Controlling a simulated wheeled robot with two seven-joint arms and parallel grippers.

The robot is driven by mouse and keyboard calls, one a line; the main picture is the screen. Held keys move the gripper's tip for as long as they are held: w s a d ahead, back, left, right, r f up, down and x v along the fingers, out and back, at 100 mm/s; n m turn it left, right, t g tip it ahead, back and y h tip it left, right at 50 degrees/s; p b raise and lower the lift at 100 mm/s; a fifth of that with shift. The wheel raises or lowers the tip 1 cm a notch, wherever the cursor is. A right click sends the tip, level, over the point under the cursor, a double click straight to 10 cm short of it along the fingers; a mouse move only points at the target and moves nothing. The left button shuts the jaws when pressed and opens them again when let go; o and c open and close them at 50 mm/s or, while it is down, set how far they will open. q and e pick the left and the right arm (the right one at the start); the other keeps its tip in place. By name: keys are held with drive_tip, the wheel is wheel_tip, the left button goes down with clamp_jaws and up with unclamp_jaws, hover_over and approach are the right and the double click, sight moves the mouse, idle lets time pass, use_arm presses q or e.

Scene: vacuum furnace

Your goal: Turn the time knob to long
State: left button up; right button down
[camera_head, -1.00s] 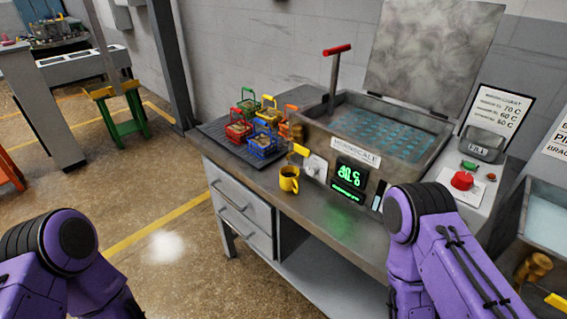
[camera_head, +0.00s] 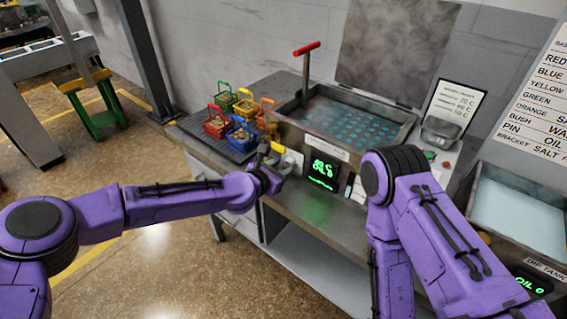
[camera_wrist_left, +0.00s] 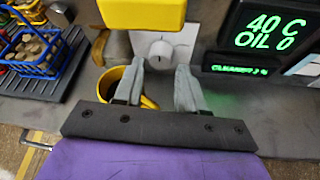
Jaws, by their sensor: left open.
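The likely time knob (camera_wrist_left: 160,50) is a pale round knob on a white plate on the front of the washer (camera_head: 335,150). In the left wrist view it shows beyond and between my left fingertips. My left gripper (camera_head: 266,153) is open and empty in front of the panel, with its fingers (camera_wrist_left: 160,72) apart and the knob not gripped. In the head view the gripper hides most of the knob area. The knob's labels cannot be read. My right arm reaches in at the right, but its gripper is out of view.
A yellow handle (camera_wrist_left: 142,12) sticks out just above the knob. A yellow mug (camera_wrist_left: 128,84) stands on the bench beside and partly behind my left finger. A green-lit display (camera_wrist_left: 265,32) is right of the knob. Coloured baskets (camera_head: 239,128) stand on a dark mat at the left.

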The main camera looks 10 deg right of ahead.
use_arm(q)
drive_tip(key=shift+x, duration=0.95)
clamp_jaws()
drive_tip(key=shift+f+m+b, duration=0.25)
drive_tip(key=shift+m+b, duration=0.05)
drive_tip(key=shift+b, duration=0.35)
drive_tip(key=m+t+y+b, duration=0.1)
drive_tip(key=m+t+b, duration=0.1)
drive_tip(key=b, duration=0.3)
drive_tip(key=shift+s+d+f+m, duration=0.1)
drive_tip(key=shift+m, duration=0.3)
drive_tip(key=shift+m+t+b, duration=0.6)
drive_tip(key=shift+m+b, duration=0.2)
drive_tip(key=shift+b, duration=0.35)
drive_tip(key=shift+r, duration=0.2)
